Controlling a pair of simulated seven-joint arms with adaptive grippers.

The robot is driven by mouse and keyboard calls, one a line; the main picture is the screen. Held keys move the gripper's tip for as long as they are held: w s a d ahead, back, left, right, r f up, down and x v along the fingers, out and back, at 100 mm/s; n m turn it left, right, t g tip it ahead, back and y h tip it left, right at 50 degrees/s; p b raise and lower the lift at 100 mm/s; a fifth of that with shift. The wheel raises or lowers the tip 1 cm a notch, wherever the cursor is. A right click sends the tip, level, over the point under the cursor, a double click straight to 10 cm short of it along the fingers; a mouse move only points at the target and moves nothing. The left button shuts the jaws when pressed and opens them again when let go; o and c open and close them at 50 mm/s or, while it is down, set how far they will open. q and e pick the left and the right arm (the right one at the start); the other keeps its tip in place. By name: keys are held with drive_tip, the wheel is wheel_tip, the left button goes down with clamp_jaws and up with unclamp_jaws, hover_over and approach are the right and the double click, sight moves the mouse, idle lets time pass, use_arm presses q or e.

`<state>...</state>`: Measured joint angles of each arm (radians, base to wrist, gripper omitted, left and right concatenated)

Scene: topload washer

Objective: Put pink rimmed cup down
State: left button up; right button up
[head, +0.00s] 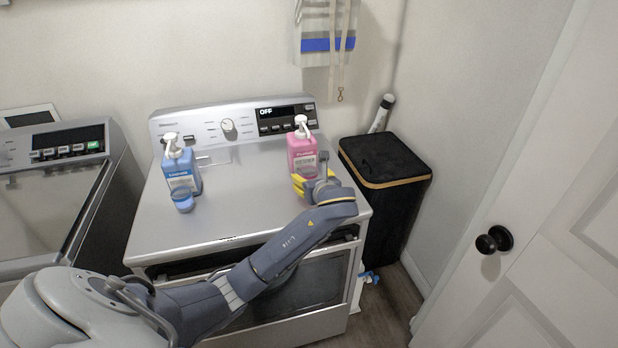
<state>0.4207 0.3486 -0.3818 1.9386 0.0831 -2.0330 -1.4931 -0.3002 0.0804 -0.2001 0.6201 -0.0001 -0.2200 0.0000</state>
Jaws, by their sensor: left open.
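My left gripper (308,181), with yellow on its fingers, is open at the right part of the washer's top, just in front of the pink bottle (302,149). A bit of pink (308,171) shows between the bottle and my fingers. It may be the pink rimmed cup, but my gripper covers most of that spot. I cannot tell whether the cup touches the fingers or the washer top. My right gripper is not in view.
A blue pump bottle (181,170) stands on the left of the washer top (240,205), with a blue cup (183,201) in front. The middle of the top is clear. A black hamper (385,158) stands to the right. A control panel (235,122) rises behind.

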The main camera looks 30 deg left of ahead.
use_arm(q)
drive_tip(key=v, duration=0.9)
drive_tip(key=shift+w, duration=0.1)
